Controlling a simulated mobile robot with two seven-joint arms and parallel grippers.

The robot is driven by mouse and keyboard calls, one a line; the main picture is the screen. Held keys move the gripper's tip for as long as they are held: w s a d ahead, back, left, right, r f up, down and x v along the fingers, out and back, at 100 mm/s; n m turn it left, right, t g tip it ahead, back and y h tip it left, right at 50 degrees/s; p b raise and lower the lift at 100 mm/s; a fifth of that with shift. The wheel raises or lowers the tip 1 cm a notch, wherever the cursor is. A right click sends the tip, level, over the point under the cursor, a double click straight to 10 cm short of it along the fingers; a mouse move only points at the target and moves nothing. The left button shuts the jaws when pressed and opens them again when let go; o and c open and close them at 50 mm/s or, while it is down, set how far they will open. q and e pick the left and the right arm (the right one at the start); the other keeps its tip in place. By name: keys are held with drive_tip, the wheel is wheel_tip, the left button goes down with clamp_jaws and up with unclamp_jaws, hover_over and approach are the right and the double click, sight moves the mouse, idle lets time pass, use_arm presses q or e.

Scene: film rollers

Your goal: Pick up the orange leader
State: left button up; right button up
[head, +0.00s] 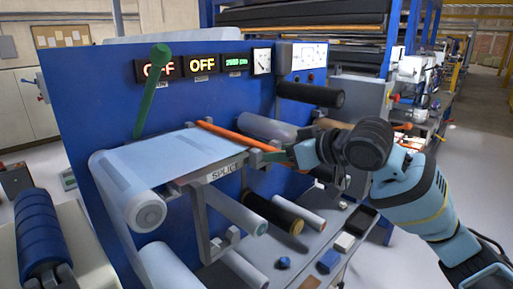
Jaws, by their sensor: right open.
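The orange leader (228,133) is a thin orange strip lying along the right edge of the splice table, slanting from the back toward the right front. The splice table (197,172) carries a pale film web (160,157) and a "SPLICE" label. My right gripper (268,156) reaches in from the right, with its fingertips at the near right end of the leader. It is open; whether the fingers touch the leader is unclear.
A green lever (151,92) stands up behind the web. Black (310,95) and grey (267,127) rollers project from the blue machine panel. Below, a shelf holds a dark box (361,220) and small items. A blue ribbed roll (40,235) is at lower left.

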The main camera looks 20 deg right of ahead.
clamp_jaws()
idle(0.3)
drive_tip(key=shift+r, duration=0.15)
drive_tip(key=shift+r, duration=0.8)
drive_tip(key=shift+s+a+r, duration=0.1)
drive_tip(key=shift+s+r, duration=0.05)
drive_tip(key=shift+r, duration=0.35)
drive_tip(key=shift+s+a+r, duration=0.1)
drive_tip(key=shift+r, duration=0.4)
drive_tip(key=s+a+r, duration=0.1)
drive_tip(key=s+a, duration=0.9)
drive_tip(key=s, duration=0.1)
drive_tip(key=shift+s+a, duration=0.15)
drive_tip(key=shift+a, duration=0.1)
drive_tip(key=shift+r, duration=0.2)
